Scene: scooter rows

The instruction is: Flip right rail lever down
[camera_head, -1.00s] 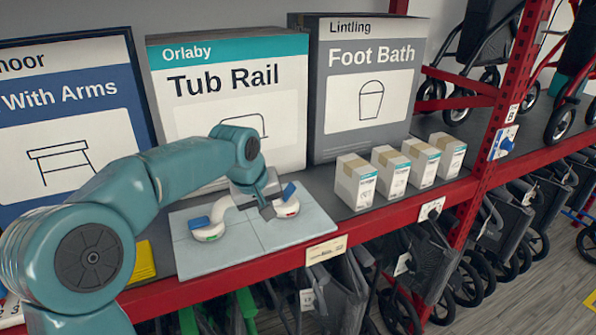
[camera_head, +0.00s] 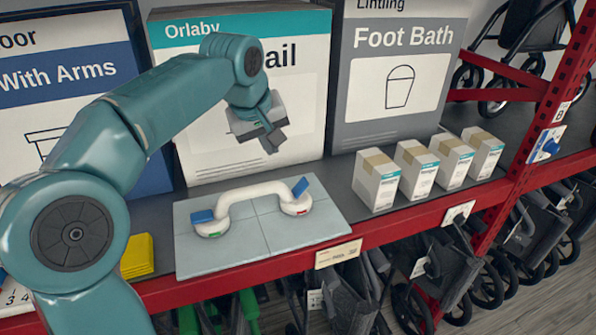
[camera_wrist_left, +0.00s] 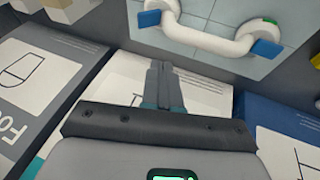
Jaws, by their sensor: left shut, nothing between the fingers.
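The white tub rail (camera_head: 252,192) stands on a pale tiled panel (camera_head: 255,245) with a round cup at each end. Its right lever (camera_head: 300,187) is blue and sticks up at a tilt from the right cup, which carries a small red mark. Its left lever (camera_head: 202,216) is blue and lies flatter; that cup shows green. My left gripper (camera_head: 271,143) is shut and empty, above and behind the rail, apart from both levers. In the left wrist view its fingers (camera_wrist_left: 154,76) are together, with the right lever (camera_wrist_left: 149,18) at the top. My right gripper is not in view.
Tub Rail box (camera_head: 300,95) and Foot Bath box (camera_head: 400,75) stand close behind the panel. Several small white cartons (camera_head: 377,182) stand to the right. A yellow item (camera_head: 137,256) lies left. The red shelf edge (camera_head: 290,264) runs along the front.

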